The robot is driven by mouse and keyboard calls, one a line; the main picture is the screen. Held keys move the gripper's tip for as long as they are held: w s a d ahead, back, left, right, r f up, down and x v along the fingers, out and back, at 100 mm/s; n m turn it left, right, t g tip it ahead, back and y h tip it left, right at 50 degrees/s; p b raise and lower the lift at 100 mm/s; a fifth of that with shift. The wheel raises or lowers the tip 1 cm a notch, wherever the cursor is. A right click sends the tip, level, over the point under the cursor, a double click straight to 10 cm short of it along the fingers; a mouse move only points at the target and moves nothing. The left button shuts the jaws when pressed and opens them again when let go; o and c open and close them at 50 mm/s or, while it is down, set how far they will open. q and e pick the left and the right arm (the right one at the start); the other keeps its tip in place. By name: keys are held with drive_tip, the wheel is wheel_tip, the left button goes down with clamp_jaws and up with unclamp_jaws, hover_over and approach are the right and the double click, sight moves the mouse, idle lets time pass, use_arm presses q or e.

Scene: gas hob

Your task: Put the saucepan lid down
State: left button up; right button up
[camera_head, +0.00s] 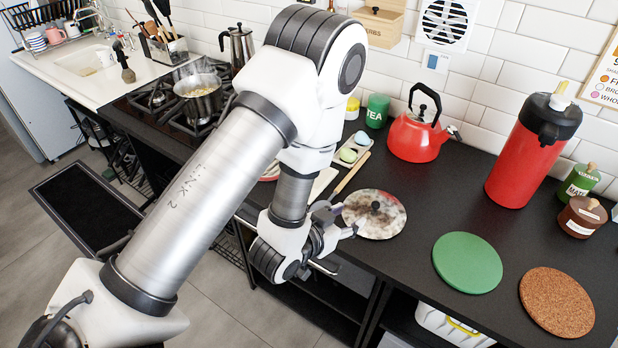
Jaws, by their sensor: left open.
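The saucepan lid (389,224), a round shiny disc with a black knob, lies flat on the dark worktop (440,205), knob up. My left gripper (343,238) is open and empty at the worktop's front edge, just left of the lid and apart from its knob. Whether a fingertip touches the lid's rim cannot be told. My right gripper is not in view.
A green round mat (467,263) and a cork mat (556,302) lie bare to the right. A red kettle (415,138) and a red flask (527,160) stand behind. A wooden utensil (351,173) and an egg tray (352,150) lie behind the lid.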

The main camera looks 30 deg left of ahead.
use_arm(q)
drive_tip(key=s+a+f+n+g+y, duration=0.1)
drive_tip(key=s+a+f+g, duration=0.1)
drive_tip(key=s+f+g, duration=0.4)
drive_tip(key=s+a+f+n+g+y, duration=0.1)
drive_tip(key=s+a+f+g, duration=0.2)
drive_tip(key=s+f+g, duration=0.4)
drive_tip(key=s+f, duration=0.8)
drive_tip(key=s, duration=0.3)
drive_tip(key=shift+s+f+n, duration=0.2)
drive_tip(key=shift+s+n, duration=0.05)
drive_tip(key=shift+n, duration=0.05)
drive_tip(key=shift+w, duration=0.1)
